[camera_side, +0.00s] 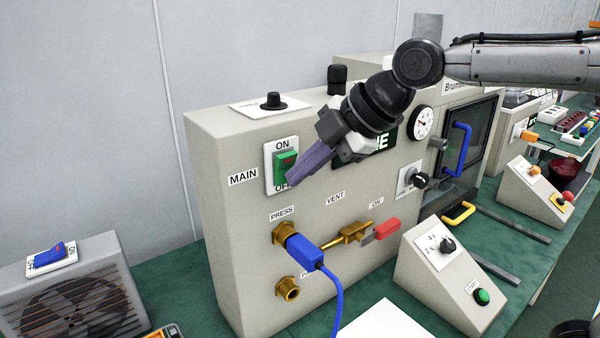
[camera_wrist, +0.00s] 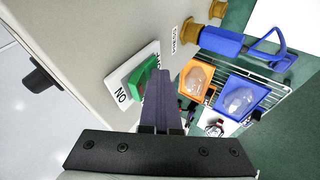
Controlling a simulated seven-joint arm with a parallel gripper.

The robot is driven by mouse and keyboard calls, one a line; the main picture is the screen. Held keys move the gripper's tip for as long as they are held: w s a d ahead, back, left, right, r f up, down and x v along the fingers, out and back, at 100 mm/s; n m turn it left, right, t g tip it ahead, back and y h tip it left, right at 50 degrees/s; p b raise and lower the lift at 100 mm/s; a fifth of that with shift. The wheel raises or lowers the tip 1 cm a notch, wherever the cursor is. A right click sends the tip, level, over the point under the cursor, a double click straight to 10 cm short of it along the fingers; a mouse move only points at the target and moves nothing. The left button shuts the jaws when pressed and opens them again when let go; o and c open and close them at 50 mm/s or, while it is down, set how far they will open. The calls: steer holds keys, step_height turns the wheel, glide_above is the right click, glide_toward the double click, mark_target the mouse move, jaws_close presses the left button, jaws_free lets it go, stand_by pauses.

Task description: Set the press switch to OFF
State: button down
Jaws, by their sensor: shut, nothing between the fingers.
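A green rocker switch (camera_side: 285,164) sits on a white plate marked ON above and OFF below, beside a MAIN label on the beige machine's front panel. A small red patch shows on the rocker; I cannot tell which end is pressed in. My gripper (camera_side: 291,185) is shut and empty, its purple-grey fingertips at the rocker's lower right, partly covering the OFF lettering. In the wrist view the green rocker (camera_wrist: 140,80) lies just left of my fingertips (camera_wrist: 162,74). I cannot tell whether they touch it. A PRESS label (camera_side: 282,214) is lower on the panel.
Below the switch, a blue connector (camera_side: 303,250) with a hose sticks out of a brass fitting. A brass valve with a red handle (camera_side: 387,228) is to its right. A black knob (camera_side: 273,100) stands on top. A fan box with a blue switch (camera_side: 50,254) is at left.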

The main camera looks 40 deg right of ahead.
steer(key=s+d+r, duration=0.3)
steer(key=s+r, duration=0.2)
steer(key=s, duration=0.6)
steer(key=shift+d+r, duration=0.15)
steer(key=shift+w, duration=0.1)
